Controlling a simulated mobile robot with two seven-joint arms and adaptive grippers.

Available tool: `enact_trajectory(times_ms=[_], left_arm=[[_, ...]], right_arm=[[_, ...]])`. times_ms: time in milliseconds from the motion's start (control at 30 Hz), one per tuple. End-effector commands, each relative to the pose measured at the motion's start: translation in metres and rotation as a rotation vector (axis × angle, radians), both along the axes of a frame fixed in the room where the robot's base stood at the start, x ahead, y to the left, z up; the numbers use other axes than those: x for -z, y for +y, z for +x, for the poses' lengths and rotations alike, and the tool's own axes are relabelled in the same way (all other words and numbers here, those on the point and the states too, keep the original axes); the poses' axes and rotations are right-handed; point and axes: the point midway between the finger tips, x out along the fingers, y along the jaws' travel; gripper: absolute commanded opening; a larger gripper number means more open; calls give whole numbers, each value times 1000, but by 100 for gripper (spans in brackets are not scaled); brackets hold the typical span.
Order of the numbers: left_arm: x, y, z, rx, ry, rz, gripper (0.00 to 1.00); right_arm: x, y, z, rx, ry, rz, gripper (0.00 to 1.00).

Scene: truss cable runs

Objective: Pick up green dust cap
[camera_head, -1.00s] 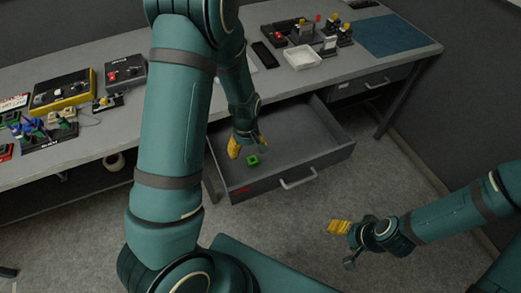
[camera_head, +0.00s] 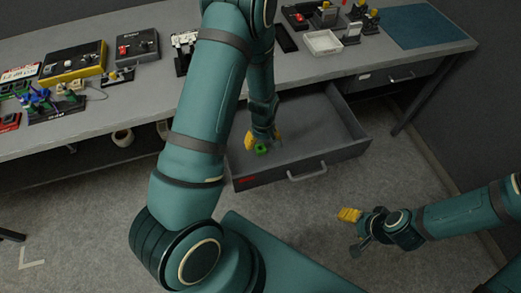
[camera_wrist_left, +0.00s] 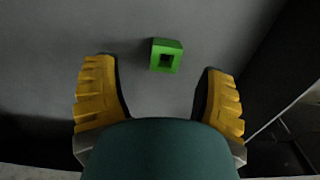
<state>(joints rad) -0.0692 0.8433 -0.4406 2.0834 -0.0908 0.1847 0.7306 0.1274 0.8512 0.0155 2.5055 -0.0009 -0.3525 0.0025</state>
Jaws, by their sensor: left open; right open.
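The green dust cap (camera_head: 261,149) lies on the floor of the open drawer (camera_head: 300,128). In the left wrist view the cap (camera_wrist_left: 166,56) is a small square block with a dark square hole, ahead of the fingertips and between their lines. My left gripper (camera_head: 263,140) is open inside the drawer, close to the cap; its yellow fingers (camera_wrist_left: 160,95) stand wide apart with nothing between them. My right gripper (camera_head: 349,215) is open and empty over the floor at the right, away from the drawer.
The drawer's front wall with its handle (camera_head: 307,173) stands near the left gripper. The bench top (camera_head: 150,88) above holds a yellow box (camera_head: 73,63), a white tray (camera_head: 323,42) and a blue mat (camera_head: 421,26). The floor before the drawer is clear.

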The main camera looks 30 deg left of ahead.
Motion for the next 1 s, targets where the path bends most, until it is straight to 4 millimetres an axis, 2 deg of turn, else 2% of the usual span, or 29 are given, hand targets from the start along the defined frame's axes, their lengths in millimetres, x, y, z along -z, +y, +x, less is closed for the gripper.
enact_trajectory(times_ms=[233, 367, 633, 800, 1000], left_arm=[[32, 9, -4, -2, 4, 0, 71], [48, 8, -3, 0, 3, 0, 71], [49, 8, -3, -1, 1, -1, 72], [49, 8, -3, -1, 1, 0, 24], [49, 8, -3, -1, 1, 0, 22]], right_arm=[[12, 0, 2, 1, -5, -1, 63], [16, 0, 3, 2, -8, -1, 63], [15, 0, 3, 2, -8, -1, 63], [15, 0, 3, 2, -8, -1, 63], [15, 0, 3, 2, -8, -1, 63]])
